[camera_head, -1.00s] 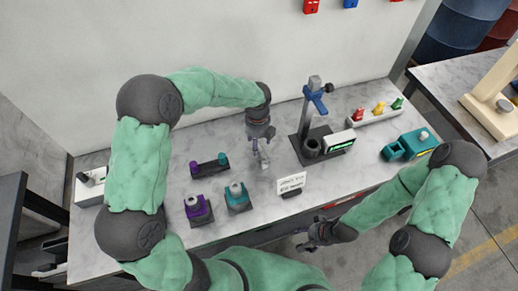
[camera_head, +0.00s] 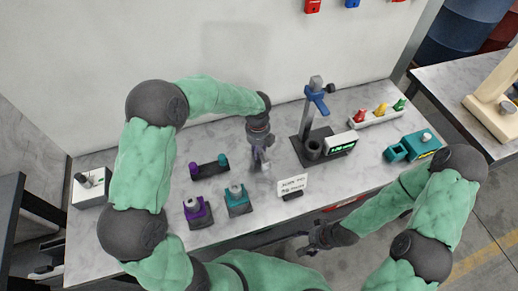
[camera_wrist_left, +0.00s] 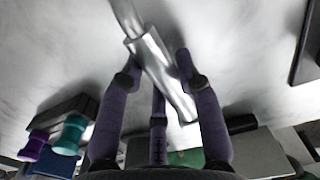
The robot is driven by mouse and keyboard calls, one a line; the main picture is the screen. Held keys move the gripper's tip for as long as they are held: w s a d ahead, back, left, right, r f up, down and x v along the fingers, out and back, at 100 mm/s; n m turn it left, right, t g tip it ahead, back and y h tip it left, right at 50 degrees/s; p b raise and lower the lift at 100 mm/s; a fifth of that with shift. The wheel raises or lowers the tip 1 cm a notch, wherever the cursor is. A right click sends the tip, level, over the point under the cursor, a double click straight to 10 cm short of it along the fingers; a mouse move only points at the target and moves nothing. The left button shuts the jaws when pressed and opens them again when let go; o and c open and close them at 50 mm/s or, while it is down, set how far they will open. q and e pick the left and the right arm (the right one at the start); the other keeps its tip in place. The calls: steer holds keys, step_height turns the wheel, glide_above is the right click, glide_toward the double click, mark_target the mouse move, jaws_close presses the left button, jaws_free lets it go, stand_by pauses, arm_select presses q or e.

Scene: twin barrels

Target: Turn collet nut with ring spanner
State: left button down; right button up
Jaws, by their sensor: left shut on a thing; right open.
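My left gripper (camera_head: 262,160) is over the middle of the bench. In the left wrist view it is shut on a silver metal tool (camera_wrist_left: 160,75), which lies slantwise between the fingers; its ends are partly hidden, so I cannot tell whether it has a ring. A purple block (camera_head: 197,211) and a teal block (camera_head: 238,200), each with a grey-silver top piece, stand to the gripper's lower left. I cannot clearly make out a collet nut on them. My right gripper (camera_head: 318,240) is open and empty near the bench's front edge.
A dark rack with purple and teal knobs (camera_head: 209,168) stands behind the blocks. A small sign (camera_head: 292,185) is right of my left gripper. A stand with a blue clamp (camera_head: 318,100) and a green-lit display (camera_head: 341,144) stand further right. Bench between is clear.

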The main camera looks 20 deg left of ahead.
arm_select(q)
steer(key=shift+r+p, duration=0.3)
steer(key=shift+r, duration=0.3)
step_height(320, 180, up, 2)
steer(key=shift+r+p, duration=0.15)
steer(key=shift+p, duration=0.35)
steer(key=s+d+r, duration=0.1)
steer(key=r, duration=0.1)
steer(key=s+d+r+p, duration=0.1)
steer(key=s+r, duration=0.1)
steer(key=s+d+r+p, duration=0.1)
steer(key=r, duration=0.1)
steer(key=shift+s+d+r, duration=0.15)
steer(key=shift+s, duration=0.15)
steer(key=s+d+r+p, duration=0.1)
steer(key=s+d+r, duration=0.2)
steer(key=s, duration=0.4)
steer(key=shift+d, duration=0.85)
steer(key=shift+r, duration=0.1)
